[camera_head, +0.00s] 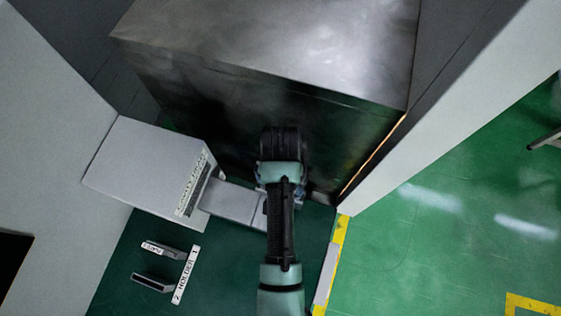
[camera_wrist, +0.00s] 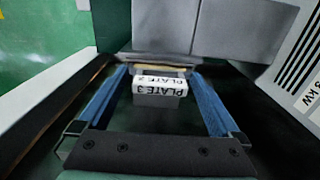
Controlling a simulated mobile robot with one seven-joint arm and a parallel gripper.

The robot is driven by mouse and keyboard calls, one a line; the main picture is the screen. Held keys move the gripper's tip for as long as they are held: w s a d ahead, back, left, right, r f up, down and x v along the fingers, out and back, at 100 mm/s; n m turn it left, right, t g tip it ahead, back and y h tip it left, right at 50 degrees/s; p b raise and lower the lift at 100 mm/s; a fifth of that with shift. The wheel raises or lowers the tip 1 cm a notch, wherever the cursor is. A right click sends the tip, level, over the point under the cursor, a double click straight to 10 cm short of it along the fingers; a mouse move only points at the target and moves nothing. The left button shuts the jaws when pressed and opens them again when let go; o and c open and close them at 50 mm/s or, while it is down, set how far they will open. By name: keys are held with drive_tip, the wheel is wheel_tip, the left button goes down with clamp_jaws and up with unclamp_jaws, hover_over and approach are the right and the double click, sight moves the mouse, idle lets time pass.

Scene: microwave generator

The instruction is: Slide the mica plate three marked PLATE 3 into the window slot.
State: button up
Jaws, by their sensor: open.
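In the wrist view the piece marked PLATE 3 (camera_wrist: 160,88) has a white label over a grey block. It lies between the two blue fingers of my gripper (camera_wrist: 160,75), with visible gaps on both sides. The fingers are open and do not touch it. Just beyond it is a thin tan strip (camera_wrist: 160,68) against a grey edge; I cannot tell whether this is the mica sheet or how far it sits in the window slot. In the head view my arm hides the plate and most of the gripper, beside a grey duct (camera_head: 235,204).
A white box (camera_head: 145,170) with a label joins the duct at left. A holder label (camera_head: 186,274) lies beside two small holders, one bearing a labelled piece (camera_head: 163,250). A large dark metal cabinet (camera_head: 270,50) stands behind.

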wheel_tip(320, 180, up, 6)
drive_tip(key=shift+w+f+b, duration=0.1)
drive_tip(key=shift+b, duration=0.45)
wheel_tip(320, 180, up, 7)
drive_tip(key=p, duration=0.6)
